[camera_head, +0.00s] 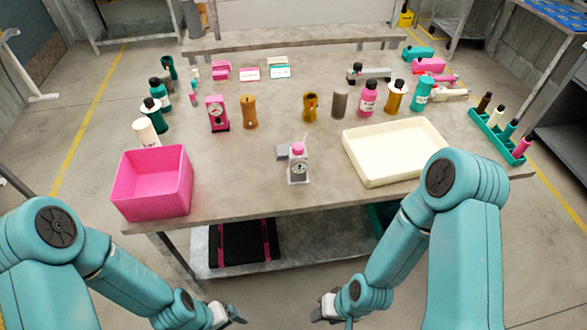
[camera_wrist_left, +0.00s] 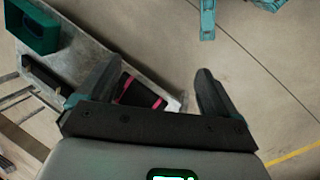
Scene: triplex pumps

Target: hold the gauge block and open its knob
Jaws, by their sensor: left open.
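The gauge block (camera_head: 299,172) is a small grey block with a round dial on its front and a pink knob (camera_head: 298,149) on top. It stands upright near the front edge of the table, between the pink bin and the cream tray. My left gripper (camera_head: 238,316) is below and in front of the table edge, apart from the block. In the left wrist view its two fingers (camera_wrist_left: 150,90) are spread with nothing between them. My right gripper (camera_head: 322,312) is also low in front of the table, apart from the block; its jaws are too small to judge.
A pink bin (camera_head: 123,192) stands at the table's front left and a cream tray (camera_head: 352,166) at the right. Several bottles, a pink gauge (camera_head: 217,114) and other parts stand behind. The table (camera_head: 245,190) is clear around the block. A lower shelf (camera_head: 300,238) lies underneath.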

